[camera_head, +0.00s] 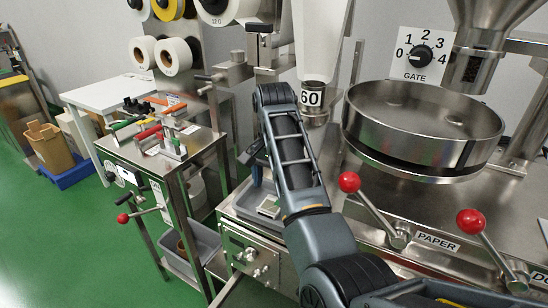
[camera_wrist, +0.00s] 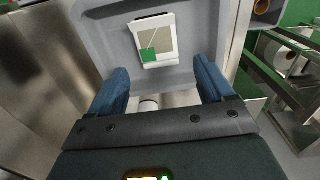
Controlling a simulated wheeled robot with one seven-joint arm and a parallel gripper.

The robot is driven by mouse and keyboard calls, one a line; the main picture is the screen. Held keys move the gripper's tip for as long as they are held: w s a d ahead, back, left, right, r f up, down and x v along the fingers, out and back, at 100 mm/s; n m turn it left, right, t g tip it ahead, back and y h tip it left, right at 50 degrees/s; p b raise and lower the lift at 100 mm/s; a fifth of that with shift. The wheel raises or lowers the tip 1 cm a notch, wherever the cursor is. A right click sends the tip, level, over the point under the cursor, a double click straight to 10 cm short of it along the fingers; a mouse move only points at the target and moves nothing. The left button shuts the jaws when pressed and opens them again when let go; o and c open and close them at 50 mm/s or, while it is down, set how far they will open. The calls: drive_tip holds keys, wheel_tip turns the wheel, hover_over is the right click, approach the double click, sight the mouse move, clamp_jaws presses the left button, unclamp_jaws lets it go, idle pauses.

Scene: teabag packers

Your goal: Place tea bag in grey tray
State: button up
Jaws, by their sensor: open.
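A tea bag (camera_wrist: 155,38), white-edged with a pale brown middle and a green tag, lies flat in a grey tray (camera_wrist: 92,28) in the wrist view. In the head view the tea bag (camera_head: 268,207) shows small in the tray (camera_head: 240,201) on the machine, partly hidden by my arm. My gripper (camera_wrist: 162,84) is open, its two blue fingers apart with nothing held between them. The tea bag is beyond the fingertips in the wrist view, apart from them. In the head view my gripper (camera_head: 257,178) is above the tray, mostly behind my arm.
A second grey bin (camera_head: 200,246) sits low on the left, holding a brown item. A steel table (camera_head: 195,146) with coloured-handled clamps stands left. Red-knobbed levers (camera_head: 349,182) and a round steel pan (camera_head: 424,125) are right of my arm. Green floor is open at left.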

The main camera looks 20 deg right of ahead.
sight(274, 202)
wheel_tip(274, 202, up, 8)
idle(0.6)
drive_tip(key=shift+s+f, duration=0.1)
idle(0.5)
